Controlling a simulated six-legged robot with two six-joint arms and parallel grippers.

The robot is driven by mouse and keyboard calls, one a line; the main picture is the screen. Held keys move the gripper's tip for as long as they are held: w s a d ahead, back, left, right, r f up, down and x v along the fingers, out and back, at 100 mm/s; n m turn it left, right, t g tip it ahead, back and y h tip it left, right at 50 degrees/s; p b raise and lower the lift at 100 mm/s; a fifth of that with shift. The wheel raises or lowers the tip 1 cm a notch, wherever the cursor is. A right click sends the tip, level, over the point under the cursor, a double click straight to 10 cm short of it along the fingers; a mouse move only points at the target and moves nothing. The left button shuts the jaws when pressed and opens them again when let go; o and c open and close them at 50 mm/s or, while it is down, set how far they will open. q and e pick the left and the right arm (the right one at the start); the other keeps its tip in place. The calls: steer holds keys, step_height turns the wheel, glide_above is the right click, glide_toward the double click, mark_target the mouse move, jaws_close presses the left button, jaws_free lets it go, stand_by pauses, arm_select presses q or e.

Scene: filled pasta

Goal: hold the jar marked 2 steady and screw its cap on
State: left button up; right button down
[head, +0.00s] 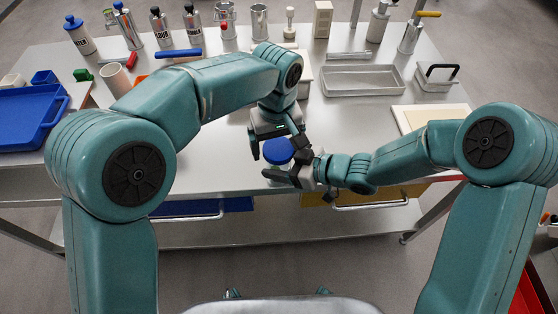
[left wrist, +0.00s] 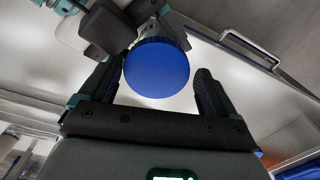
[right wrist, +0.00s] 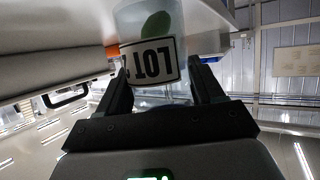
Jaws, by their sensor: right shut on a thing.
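The blue cap (head: 278,151) is in the middle of the head view, near the table's front edge, over the jar. From above it is a plain blue disc (left wrist: 157,70) in the left wrist view. The clear jar (right wrist: 150,22) shows in the right wrist view with a white label reading "LOT" and something green inside; its number is not readable. My left gripper (head: 275,142) is above, open, its fingers on either side of the cap with gaps. My right gripper (head: 287,172) is shut on the jar from the right. How the cap sits on the rim is hidden.
A blue tray (head: 52,122) lies at the left. A grey metal pan (head: 362,80) and a pale board (head: 428,117) are at the right. Several shakers and canisters line the back. The table around the jar is clear, but my two arms are close together there.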

arm_select(q)
steer(key=shift+d, duration=0.2)
steer(key=shift+r, duration=2.3)
steer(key=shift+c, duration=0.4)
steer(key=n, duration=0.1)
steer(key=r+n, duration=0.1)
steer(key=shift+r+n, duration=0.25)
steer(key=shift+n, duration=0.15)
steer(key=r+n, duration=0.1)
steer(key=n, duration=0.1)
steer(key=r+n, duration=0.1)
steer(key=shift+a+n, duration=0.1)
steer(key=shift+n, duration=0.3)
